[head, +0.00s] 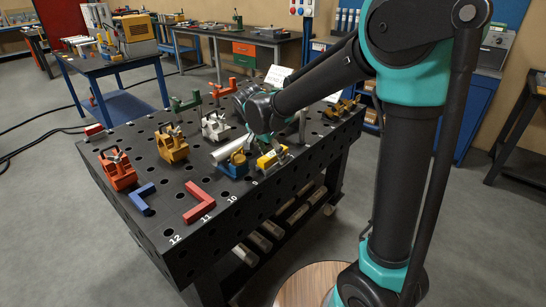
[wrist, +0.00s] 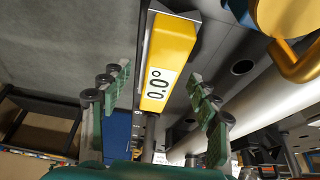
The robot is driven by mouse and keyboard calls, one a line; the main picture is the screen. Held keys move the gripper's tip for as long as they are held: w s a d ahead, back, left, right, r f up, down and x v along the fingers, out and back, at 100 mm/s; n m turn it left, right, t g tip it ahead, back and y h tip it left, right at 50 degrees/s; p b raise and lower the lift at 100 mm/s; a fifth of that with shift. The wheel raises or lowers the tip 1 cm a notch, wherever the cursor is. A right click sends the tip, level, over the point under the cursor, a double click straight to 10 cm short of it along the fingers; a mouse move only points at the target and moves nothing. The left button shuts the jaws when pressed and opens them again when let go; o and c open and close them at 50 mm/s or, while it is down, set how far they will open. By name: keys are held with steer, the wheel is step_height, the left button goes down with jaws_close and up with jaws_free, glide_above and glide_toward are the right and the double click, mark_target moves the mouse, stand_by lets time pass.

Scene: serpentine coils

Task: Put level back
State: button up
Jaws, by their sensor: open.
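The level is a yellow block (wrist: 172,60) with a white "0.0°" label. In the wrist view it lies between and beyond my two green-padded fingers, with gaps on both sides. In the head view the yellow level (head: 267,161) is at the near right edge of the black perforated table (head: 222,196), just below my gripper (head: 272,143), which partly hides it. My gripper is open, with nothing between its pads; its fingers also show in the wrist view (wrist: 160,88).
A blue and yellow clamp (head: 235,166) stands close left of the level, and a silver pipe (head: 231,149) lies behind. Orange (head: 117,170), yellow (head: 171,145) and white (head: 214,127) fixtures, a red angle piece (head: 200,204) and a blue one (head: 141,197) occupy the table.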

steer(key=v, duration=1)
steer(key=shift+s+r, duration=0.2)
steer(key=shift+r, duration=0.1)
steer(key=s+d+f+n+y, duration=0.1)
steer(key=s+d+f+n, duration=0.1)
steer(key=s+d+f, duration=0.3)
steer(key=s+d+f+n+y, duration=0.1)
steer(key=s+d+f+n, duration=0.2)
steer(key=d, duration=0.9)
steer(key=s+d+f+n, duration=0.2)
steer(key=s+d+f, duration=0.5)
steer(key=d+f, duration=0.2)
steer(key=shift+s+d+f+n+t+y, duration=0.3)
steer(key=shift+f+t+y, duration=0.1)
steer(key=shift+f, duration=0.35)
